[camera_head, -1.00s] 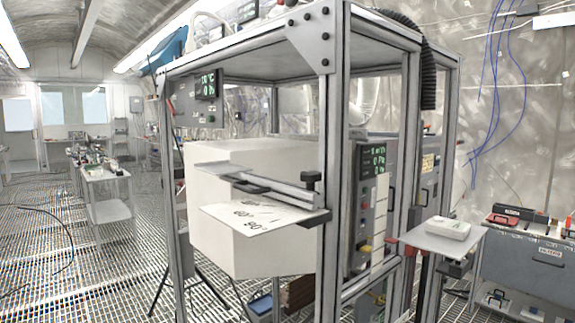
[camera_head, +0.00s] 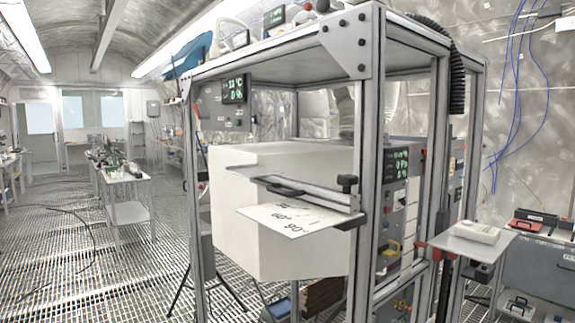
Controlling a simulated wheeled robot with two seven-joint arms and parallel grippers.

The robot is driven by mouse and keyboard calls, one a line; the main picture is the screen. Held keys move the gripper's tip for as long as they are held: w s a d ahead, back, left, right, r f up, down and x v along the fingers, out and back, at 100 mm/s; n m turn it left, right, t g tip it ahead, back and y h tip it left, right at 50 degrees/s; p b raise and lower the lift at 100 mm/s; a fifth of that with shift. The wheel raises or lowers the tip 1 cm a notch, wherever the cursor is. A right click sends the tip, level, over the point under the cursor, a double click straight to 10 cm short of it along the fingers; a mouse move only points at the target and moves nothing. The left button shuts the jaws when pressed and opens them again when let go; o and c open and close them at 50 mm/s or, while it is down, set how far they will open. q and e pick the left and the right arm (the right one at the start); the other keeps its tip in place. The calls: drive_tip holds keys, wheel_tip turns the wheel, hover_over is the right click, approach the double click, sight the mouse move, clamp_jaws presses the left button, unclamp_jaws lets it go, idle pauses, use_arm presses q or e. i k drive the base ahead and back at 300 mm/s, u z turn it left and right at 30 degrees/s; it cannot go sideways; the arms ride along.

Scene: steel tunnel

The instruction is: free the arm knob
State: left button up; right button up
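A black knob (camera_head: 347,184) stands upright at the right end of a flat grey arm (camera_head: 295,190), by the front post of the metal frame. The arm lies across the front of a large white box (camera_head: 228,225) and carries a small black handle (camera_head: 286,190). Below the arm, a white plate (camera_head: 290,219) with angle marks, 60° and 90° among them, juts out. Whether the knob is tight or loose cannot be told. Neither of my grippers is in view.
The aluminium frame (camera_head: 370,150) encloses the box and control panels. A small shelf (camera_head: 462,246) with a white device sticks out at the right. A red-and-black toolbox (camera_head: 543,222) sits on a grey cabinet. The grated floor (camera_head: 120,270) at the left is mostly open, with a cable on it.

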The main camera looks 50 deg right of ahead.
sight(347, 181)
drive_tip(key=i, duration=2.05)
drive_tip(key=z, duration=3.95)
